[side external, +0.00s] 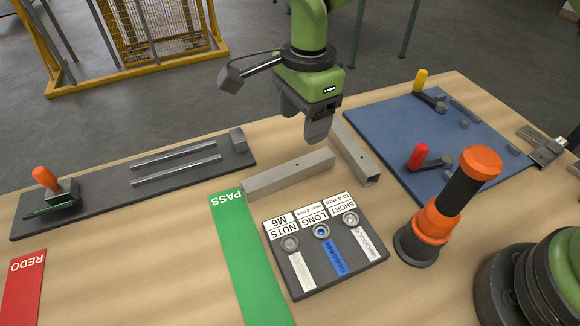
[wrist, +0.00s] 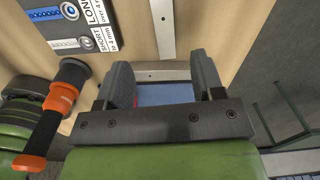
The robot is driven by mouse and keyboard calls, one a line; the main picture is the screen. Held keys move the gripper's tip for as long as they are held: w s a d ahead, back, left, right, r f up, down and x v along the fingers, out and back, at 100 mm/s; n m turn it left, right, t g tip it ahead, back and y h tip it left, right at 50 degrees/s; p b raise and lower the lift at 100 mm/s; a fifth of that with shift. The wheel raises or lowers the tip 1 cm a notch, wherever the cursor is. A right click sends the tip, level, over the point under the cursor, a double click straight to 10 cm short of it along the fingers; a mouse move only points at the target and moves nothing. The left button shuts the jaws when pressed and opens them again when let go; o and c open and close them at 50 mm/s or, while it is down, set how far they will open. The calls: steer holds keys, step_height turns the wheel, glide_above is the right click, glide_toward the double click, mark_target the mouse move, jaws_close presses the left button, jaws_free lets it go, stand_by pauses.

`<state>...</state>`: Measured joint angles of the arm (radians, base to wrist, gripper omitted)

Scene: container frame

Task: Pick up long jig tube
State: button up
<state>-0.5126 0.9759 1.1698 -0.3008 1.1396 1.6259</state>
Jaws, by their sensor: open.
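Two grey square metal tubes lie on the wooden table; I cannot tell which is the long jig tube. One tube (side external: 290,173) lies behind the label board, and the wrist view shows it running to the top edge (wrist: 163,25). The other tube (side external: 352,150) lies beside the blue board, with its open end towards the camera. My gripper (side external: 304,124) points down near the back end of this second tube, apparently above it. In the wrist view, my gripper (wrist: 161,78) is open and empty, with a stretch of the second tube (wrist: 163,74) visible between its fingers.
An orange and black tool (side external: 448,205) stands upright at right. A blue board (side external: 440,140) with red and yellow handled clamps lies behind it. A dark fixture (side external: 110,203) lies at left. Green PASS (side external: 245,260) and red REDO (side external: 22,290) strips lie flat.

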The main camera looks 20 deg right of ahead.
glide_above(297, 165)
steer(key=shift+m, duration=0.3)
steer(key=f, duration=0.6)
steer(key=shift+s+a, duration=0.1)
steer(key=shift+s, duration=0.3)
steer(key=f, duration=0.6)
steer(key=shift+w, duration=0.4)
steer(key=shift+r, duration=0.1)
steer(key=c, duration=1)
steer(key=shift+c, duration=0.2)
